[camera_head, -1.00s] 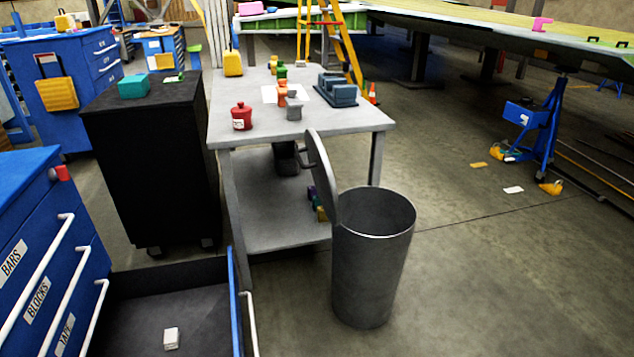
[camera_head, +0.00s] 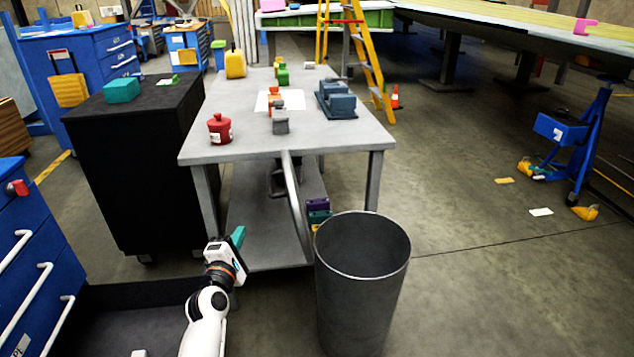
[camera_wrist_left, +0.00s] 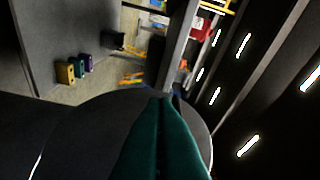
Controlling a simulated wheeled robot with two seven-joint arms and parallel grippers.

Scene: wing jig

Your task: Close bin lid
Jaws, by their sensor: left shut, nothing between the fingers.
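The grey open-topped bin (camera_head: 362,300) stands on the floor at the front right of the table in the head view. Its lid (camera_head: 294,200) stands up, almost edge-on, at the bin's left rim, so the mouth is uncovered. My left gripper (camera_head: 238,237) is left of the lid, its teal fingers shut and empty. In the left wrist view the shut fingers (camera_wrist_left: 160,140) lie in front of a dark rounded disc, which looks like the lid (camera_wrist_left: 95,120). I cannot tell whether they touch it. My right gripper is not in view.
A grey table (camera_head: 300,147) with a red pot (camera_head: 220,130) and other parts stands behind the bin. A black cabinet (camera_head: 140,180) and blue drawers (camera_head: 35,270) are on the left, with an open drawer in front. The floor (camera_head: 480,290) right of the bin is clear.

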